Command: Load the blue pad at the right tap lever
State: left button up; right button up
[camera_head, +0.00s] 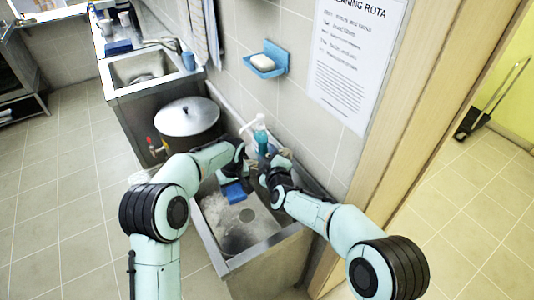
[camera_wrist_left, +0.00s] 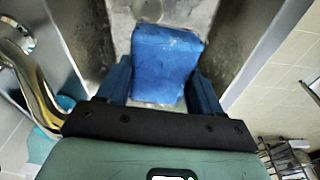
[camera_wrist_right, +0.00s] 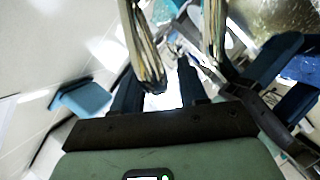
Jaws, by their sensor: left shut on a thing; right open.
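The blue pad (camera_head: 233,192) is held over the near sink; it also shows in the left wrist view (camera_wrist_left: 165,62). My left gripper (camera_head: 232,181) is shut on it, with one finger on each side. My right gripper (camera_head: 266,168) is open, right of the pad near the back wall side of the sink. Its fingers (camera_wrist_right: 157,88) show apart with nothing clearly held between them. Chrome tap parts (camera_wrist_left: 32,85) show at the left of the left wrist view. The right tap lever cannot be made out; the arms cover that area in the head view.
The near sink (camera_head: 240,235) has a wet basin. A soap bottle (camera_head: 261,134) stands behind the grippers at the wall. A lidded stockpot (camera_head: 187,118) stands left of them. A blue soap dish (camera_head: 268,62) is on the wall. The floor at left is clear.

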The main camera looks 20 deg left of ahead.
jog(key=shift+x, duration=0.8)
grip_shut()
jog(key=shift+s+f, duration=0.25)
jog(key=shift+f, duration=0.35)
grip_release()
jog(key=shift+r, duration=0.1)
jog(key=shift+s+d+r, duration=0.1)
jog(key=shift+s, duration=0.15)
jog(key=v, duration=1.1)
jog(key=shift+s, duration=0.25)
